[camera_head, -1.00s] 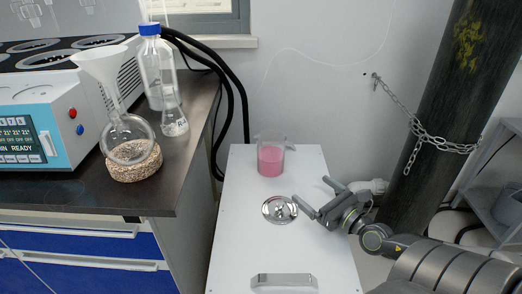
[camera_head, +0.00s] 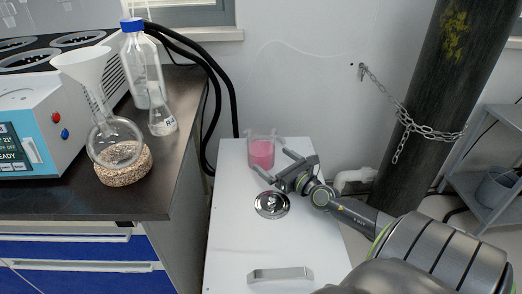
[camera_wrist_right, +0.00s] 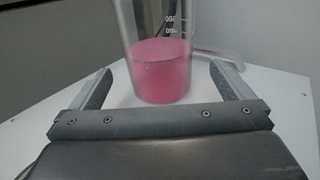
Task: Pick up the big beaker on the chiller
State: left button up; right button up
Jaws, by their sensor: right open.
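The big beaker (camera_head: 262,154) is clear glass with pink liquid in it and stands upright on the white top of the chiller (camera_head: 235,225), near its back edge. In the right wrist view the beaker (camera_wrist_right: 160,72) shows upright with volume marks, ahead of and between the two fingers. My right gripper (camera_head: 267,163) is open and empty, with its fingers pointing at the beaker. The wrist view does not clearly show whether a finger touches the glass. My left gripper is not in view.
A round metal lid (camera_head: 272,205) and a handle (camera_head: 280,275) are on the chiller top. At left, a dark bench (camera_head: 60,203) holds a funnel in a round flask (camera_head: 115,142), a blue-capped bottle (camera_head: 145,75) and a small flask (camera_head: 161,118). A chained dark cylinder (camera_head: 430,110) stands at right.

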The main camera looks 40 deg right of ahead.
aim_at(261, 151)
jog(key=shift+w+r, duration=0.15)
jog(key=shift+w, duration=3.05)
jog(key=c, duration=1.4)
